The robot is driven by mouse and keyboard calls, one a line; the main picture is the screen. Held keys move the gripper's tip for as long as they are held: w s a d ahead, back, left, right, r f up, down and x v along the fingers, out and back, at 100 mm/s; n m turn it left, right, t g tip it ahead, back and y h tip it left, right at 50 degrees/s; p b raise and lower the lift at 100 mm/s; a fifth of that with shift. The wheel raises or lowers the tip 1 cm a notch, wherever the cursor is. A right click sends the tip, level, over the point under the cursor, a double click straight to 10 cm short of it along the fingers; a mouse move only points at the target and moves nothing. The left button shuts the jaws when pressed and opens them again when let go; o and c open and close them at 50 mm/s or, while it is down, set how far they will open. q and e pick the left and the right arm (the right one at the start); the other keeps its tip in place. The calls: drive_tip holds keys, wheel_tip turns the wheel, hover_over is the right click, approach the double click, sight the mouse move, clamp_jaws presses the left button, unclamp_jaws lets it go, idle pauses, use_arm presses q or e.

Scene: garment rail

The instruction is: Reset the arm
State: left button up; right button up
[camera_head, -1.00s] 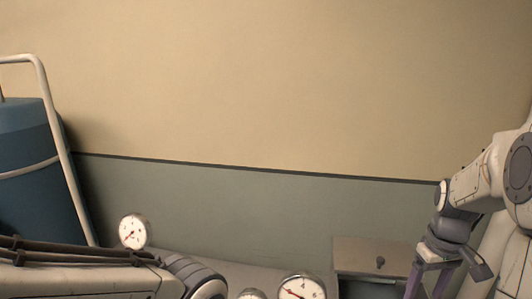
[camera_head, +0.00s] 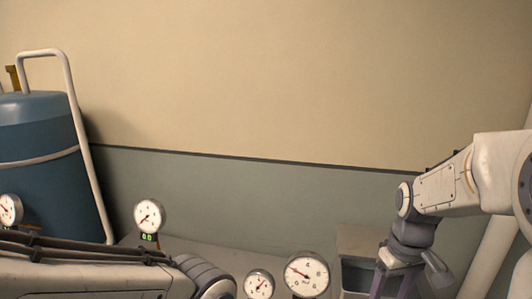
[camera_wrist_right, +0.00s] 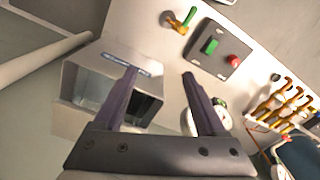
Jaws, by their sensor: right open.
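My right arm comes in from the right in the head view. Its gripper (camera_head: 396,282) points down in front of a grey box, and its fingertips are cut off by the lower edge. In the right wrist view my right gripper (camera_wrist_right: 160,74) has its two purple fingers well apart, with nothing between them.
The grey box (camera_wrist_right: 82,82) stands by the wall. A panel with green and red buttons (camera_wrist_right: 214,48), a green-handled valve (camera_wrist_right: 180,20) and orange-brown valves (camera_wrist_right: 285,100) are near. Several dial gauges (camera_head: 149,215) stand low. A blue tank (camera_head: 40,140) with a white rail (camera_head: 82,150) is left.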

drive_tip(key=s+a+f+n+b, duration=0.2)
drive_tip(key=s+a+f+b, duration=0.1)
drive_tip(key=s+a, duration=0.5)
drive_tip(key=s+a+f+n+b, duration=0.2)
drive_tip(key=s+a, duration=0.6)
drive_tip(key=a, duration=0.4)
drive_tip(key=shift+s+a+f+n+y+b, duration=0.3)
drive_tip(key=shift+a+f+n+y+b, duration=0.1)
drive_tip(key=shift+f+n, duration=0.25)
